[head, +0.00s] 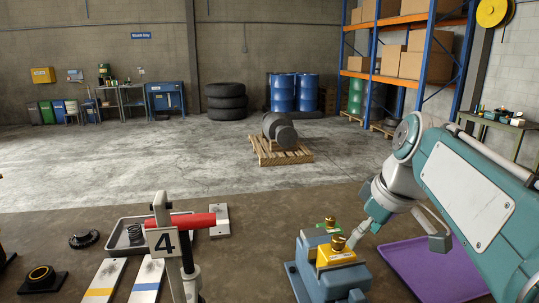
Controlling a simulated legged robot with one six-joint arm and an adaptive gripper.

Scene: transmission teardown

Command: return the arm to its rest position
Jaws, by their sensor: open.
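My arm comes in from the right side of the head view and bends down at its elbow. My gripper (360,232), at the end of the arm, is open, small in view and partly hidden. It is close to the right of a blue-grey block (337,283) with a yellow part (336,254) and brass fittings (338,243) on top. I cannot tell whether the gripper touches the fitting. Nothing shows held in it.
A purple tray (437,267) lies under my arm. A grey tray (127,229) holds a black spring (135,234). A pallet (280,155) lies on the open floor beyond.

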